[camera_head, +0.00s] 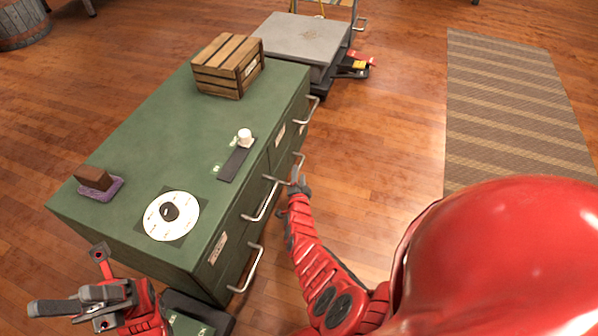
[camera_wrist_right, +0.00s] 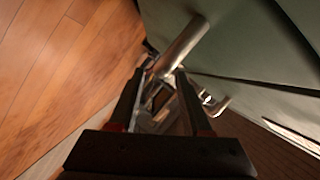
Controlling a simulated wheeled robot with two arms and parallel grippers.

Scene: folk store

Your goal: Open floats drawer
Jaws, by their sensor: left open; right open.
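The green drawer cabinet (camera_head: 150,120) stands in the middle left of the head view, its drawer fronts facing right with several metal bar handles. The drawers look closed; their labels are too small to read, so I cannot tell which is the floats drawer. My right gripper (camera_head: 299,181) is at the front, beside a middle handle (camera_head: 299,165). In the right wrist view, the right gripper (camera_wrist_right: 158,85) is open, with a handle bar (camera_wrist_right: 186,42) at its fingertips; I cannot tell whether they touch. My left gripper (camera_head: 76,282) is open and empty near the cabinet's near left corner.
On the cabinet top are a wooden crate (camera_head: 222,70), a white disc (camera_head: 158,217), a brown block (camera_head: 93,177) on a purple cloth and a small white jar (camera_head: 244,137). A grey platform (camera_head: 300,38) stands behind. Wood floor and a striped rug (camera_head: 510,110) lie right.

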